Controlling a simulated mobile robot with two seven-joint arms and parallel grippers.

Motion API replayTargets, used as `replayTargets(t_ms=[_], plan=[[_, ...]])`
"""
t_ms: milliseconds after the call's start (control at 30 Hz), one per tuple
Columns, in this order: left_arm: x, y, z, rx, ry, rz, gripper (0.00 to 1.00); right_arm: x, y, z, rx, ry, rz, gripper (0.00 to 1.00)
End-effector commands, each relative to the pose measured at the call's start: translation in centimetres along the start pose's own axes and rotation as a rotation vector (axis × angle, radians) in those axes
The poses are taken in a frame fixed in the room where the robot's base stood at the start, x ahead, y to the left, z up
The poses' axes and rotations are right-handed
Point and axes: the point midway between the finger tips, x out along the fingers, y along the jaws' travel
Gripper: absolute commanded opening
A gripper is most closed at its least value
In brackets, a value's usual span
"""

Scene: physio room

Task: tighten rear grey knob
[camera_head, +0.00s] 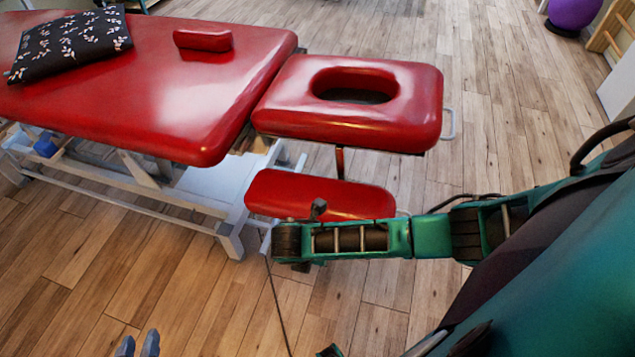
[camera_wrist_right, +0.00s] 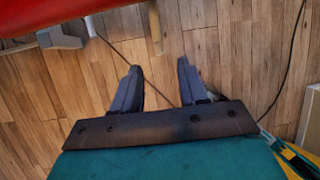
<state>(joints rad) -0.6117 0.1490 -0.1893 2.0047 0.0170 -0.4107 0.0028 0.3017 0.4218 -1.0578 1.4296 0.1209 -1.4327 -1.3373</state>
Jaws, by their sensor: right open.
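A dark grey knob-like part (camera_head: 319,207) shows in the head view against the lower red armrest pad (camera_head: 275,192), just above my right forearm. I cannot tell whether it is the rear knob. My right arm reaches in from the right, with its wrist below this pad; its gripper is hidden in the head view. In the right wrist view the right gripper (camera_wrist_right: 159,78) is open and empty, its fingers apart over the floor. A grey part (camera_wrist_right: 62,40) sits under a red pad at upper left, apart from the fingers. My left gripper (camera_head: 138,345) is open at the bottom edge.
The red treatment table (camera_head: 170,95) bears a patterned pillow (camera_head: 72,45) and a small red bolster (camera_head: 203,40). Its headrest (camera_head: 290,95) with a face hole extends right. A dark cable (camera_head: 276,300) hangs to the wooden floor. Floor in front is mostly free.

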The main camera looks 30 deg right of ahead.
Motion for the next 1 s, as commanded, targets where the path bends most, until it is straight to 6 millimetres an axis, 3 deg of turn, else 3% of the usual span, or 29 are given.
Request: replayTargets(t_ms=[33, 200, 400, 833, 1000], plan=[[0.4, 0.2, 0.5, -0.002, 0.001, 0.004, 0.34, 1.6, 0.0, -0.2, 0.002, -0.001, -0.003, 0.43], [1.1, 0.9, 0.8, -0.006, 0.0, 0.022, 0.34, 5.1, 0.1, -0.1, 0.002, 0.0, 0.0, 0.43], [1.6, 1.3, 0.4, -0.006, 0.013, 0.034, 0.34, 7.7, 0.1, -0.1, 0.003, 0.001, 0.003, 0.43], [1.8, 1.2, 0.0, -0.006, 0.024, 0.033, 0.34, 8.5, 0.1, 0.0, 0.003, 0.002, 0.004, 0.43], [1.8, 1.2, 0.2, -0.006, 0.021, 0.032, 0.34, 8.5, 0.1, 0.0, 0.003, 0.002, 0.003, 0.28]])
